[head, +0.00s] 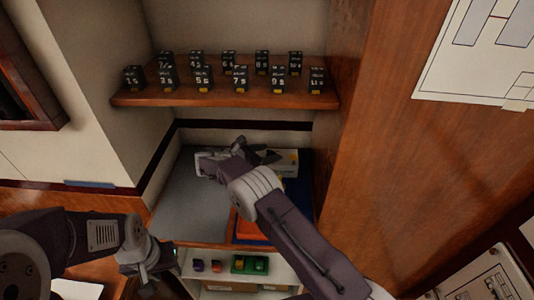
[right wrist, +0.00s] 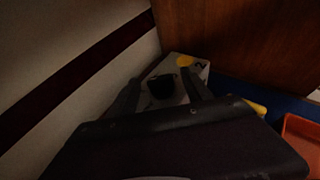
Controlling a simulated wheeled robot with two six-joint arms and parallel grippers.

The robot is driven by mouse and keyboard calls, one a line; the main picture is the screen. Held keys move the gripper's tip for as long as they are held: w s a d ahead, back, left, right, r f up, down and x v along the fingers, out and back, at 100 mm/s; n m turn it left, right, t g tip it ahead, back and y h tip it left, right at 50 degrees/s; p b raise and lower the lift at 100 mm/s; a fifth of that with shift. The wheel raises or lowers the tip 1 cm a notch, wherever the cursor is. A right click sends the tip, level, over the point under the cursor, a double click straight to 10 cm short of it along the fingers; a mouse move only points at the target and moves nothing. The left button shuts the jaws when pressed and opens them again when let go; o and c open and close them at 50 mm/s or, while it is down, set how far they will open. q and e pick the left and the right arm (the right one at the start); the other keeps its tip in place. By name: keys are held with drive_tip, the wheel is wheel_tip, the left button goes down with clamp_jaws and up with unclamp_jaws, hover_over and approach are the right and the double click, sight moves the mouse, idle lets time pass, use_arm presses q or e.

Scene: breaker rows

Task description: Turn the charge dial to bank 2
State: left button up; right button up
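The charge dial's black knob (right wrist: 161,87) shows in the right wrist view on a pale box (right wrist: 178,72). A yellow round mark and a "2" are near the box's far corner. In the head view the box (head: 287,160) is partly hidden by my right gripper (head: 266,156). In the right wrist view my right gripper (right wrist: 160,92) is open, its fingers spread on both sides of the knob with no clear contact. Where the knob points is too dark to tell. My left gripper (head: 170,254) is low at left in the head view; its finger opening is unclear.
A wooden shelf (head: 225,97) with several numbered black breakers (head: 202,78) is above. An orange tray (right wrist: 300,140) and blue surface lie right of the box. A wooden wall stands close on the right. A lower white shelf (head: 215,277) holds small coloured parts.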

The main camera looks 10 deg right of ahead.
drive_tip(key=v, duration=0.9)
drive_tip(key=shift+b, duration=0.35)
